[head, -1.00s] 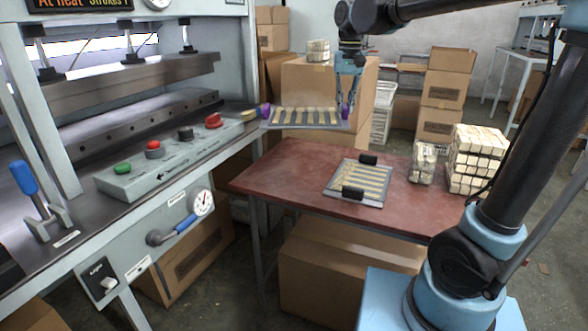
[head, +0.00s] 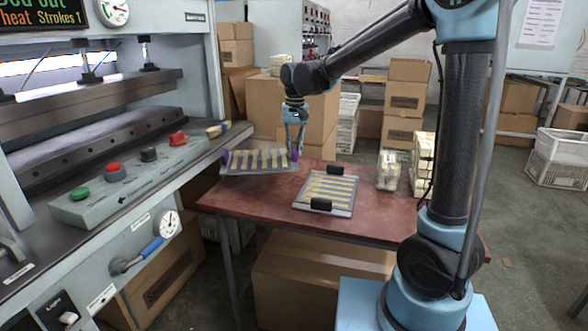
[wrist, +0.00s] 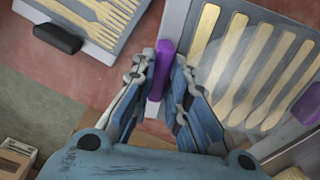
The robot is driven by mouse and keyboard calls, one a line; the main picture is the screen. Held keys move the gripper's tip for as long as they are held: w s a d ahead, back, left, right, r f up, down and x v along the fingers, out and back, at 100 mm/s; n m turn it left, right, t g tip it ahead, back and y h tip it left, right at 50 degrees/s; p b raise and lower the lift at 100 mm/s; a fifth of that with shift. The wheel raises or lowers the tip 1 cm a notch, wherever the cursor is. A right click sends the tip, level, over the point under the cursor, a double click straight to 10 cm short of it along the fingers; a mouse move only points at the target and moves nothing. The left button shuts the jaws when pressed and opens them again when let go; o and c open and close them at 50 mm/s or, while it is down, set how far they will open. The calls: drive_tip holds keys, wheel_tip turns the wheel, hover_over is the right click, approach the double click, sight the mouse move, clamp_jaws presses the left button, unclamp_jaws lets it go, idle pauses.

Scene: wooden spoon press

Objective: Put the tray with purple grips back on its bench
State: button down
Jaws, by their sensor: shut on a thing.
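The tray with purple grips (head: 262,169) is grey and carries a row of pale wooden spoons. It is at the far left corner of the red-topped bench (head: 360,222), partly past the edge on the press side. I cannot tell whether it touches the top. My gripper (head: 294,150) is above its right end. In the wrist view my gripper (wrist: 158,100) is shut on one purple grip (wrist: 161,70). The other purple grip (wrist: 307,104) is free at the right edge of that view.
A second tray with black grips (head: 326,209), holding wooden forks, lies on the bench right beside it. Bundled wooden goods (head: 389,172) stand at the bench's right. The grey press (head: 120,190) with its control box is at left. The bench front is clear.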

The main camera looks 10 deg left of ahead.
wheel_tip(320, 180, down, 8)
drive_tip(key=shift+r, duration=0.2)
drive_tip(key=c, duration=1.6)
unclamp_jaws()
drive_tip(key=shift+o, duration=0.2)
wheel_tip(320, 180, up, 12)
drive_tip(key=shift+d+r, duration=0.1)
drive_tip(key=shift+s, duration=0.1)
